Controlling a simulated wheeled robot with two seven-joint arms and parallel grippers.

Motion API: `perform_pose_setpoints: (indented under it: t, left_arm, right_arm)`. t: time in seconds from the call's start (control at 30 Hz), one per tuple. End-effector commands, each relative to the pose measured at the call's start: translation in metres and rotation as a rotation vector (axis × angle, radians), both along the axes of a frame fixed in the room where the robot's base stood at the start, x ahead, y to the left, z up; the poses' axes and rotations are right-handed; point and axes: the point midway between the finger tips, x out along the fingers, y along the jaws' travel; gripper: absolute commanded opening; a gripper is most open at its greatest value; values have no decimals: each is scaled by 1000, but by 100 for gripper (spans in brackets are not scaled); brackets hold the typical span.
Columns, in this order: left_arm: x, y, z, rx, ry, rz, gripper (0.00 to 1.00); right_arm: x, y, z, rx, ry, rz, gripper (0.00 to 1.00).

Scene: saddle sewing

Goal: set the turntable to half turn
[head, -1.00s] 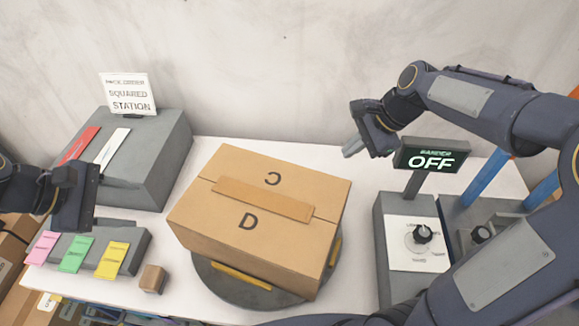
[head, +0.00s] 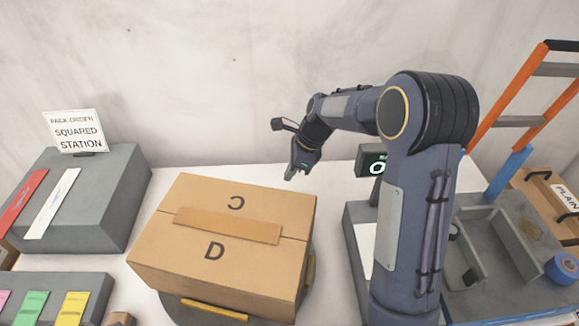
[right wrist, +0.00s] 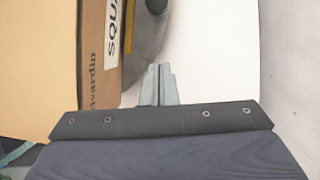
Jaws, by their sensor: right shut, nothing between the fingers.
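The turntable (head: 178,310) is a dark grey disc with yellow strips, mostly hidden under a cardboard box. The box (head: 160,240) sits on it, slightly rotated, with a D and an upside-down C on top. My right gripper (head: 290,174) is shut and empty, beyond the box's far edge near its far right corner. In the right wrist view, the closed fingertips (right wrist: 160,72) point down beside the box side (right wrist: 100,75), which has a white label reading "SQUA". The disc's edge (right wrist: 152,42) shows just ahead of them. My left gripper is out of view.
The "SQUARED STATION" block (head: 110,215) stands left, with coloured cards (head: 35,308) in front. The display (head: 370,162) and control box (head: 355,255) at right are partly hidden by my right arm. A grey tray (head: 500,250) lies farther right. The wall is close behind.

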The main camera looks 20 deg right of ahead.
Motion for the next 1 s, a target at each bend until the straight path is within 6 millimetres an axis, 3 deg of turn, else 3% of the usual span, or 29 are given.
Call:
perform_pose_setpoints:
  t: [0.27,0.53,1.0]
  left_arm:
    - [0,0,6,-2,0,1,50]
    - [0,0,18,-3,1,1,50]
    - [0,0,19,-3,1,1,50]
  right_arm:
    - [8,20,-57,-1,5,3,0]
    - [23,52,-55,-1,0,3,0]
    - [26,58,-56,0,-1,7,0]
